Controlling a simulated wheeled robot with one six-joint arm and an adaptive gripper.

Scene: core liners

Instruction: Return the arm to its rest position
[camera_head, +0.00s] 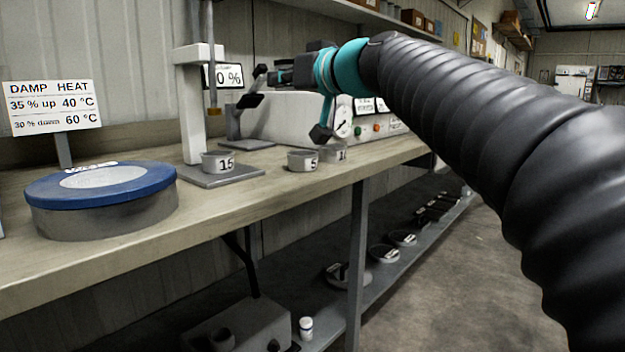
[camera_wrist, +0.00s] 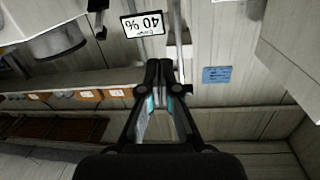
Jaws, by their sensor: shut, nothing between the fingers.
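My arm, in a black ribbed sleeve, reaches from the lower right to the upper middle of the head view. Its teal wrist is above the bench, in front of a pale box-shaped machine (camera_head: 290,115). My gripper (camera_head: 268,77) points left there, partly lost against dark parts behind it. In the wrist view my gripper (camera_wrist: 159,68) has its two dark fingers together with nothing between them. That view is upside down and shows a "40 %" sign (camera_wrist: 143,25) beyond the fingertips.
The bench (camera_head: 120,245) holds a blue-lidded round pan (camera_head: 100,185), a white column stand (camera_head: 193,110) and small numbered cups (camera_head: 303,161) below my wrist. A damp heat sign (camera_head: 52,107) stands left. A lower shelf (camera_head: 375,285) carries round tins. The floor (camera_head: 440,300) at right is clear.

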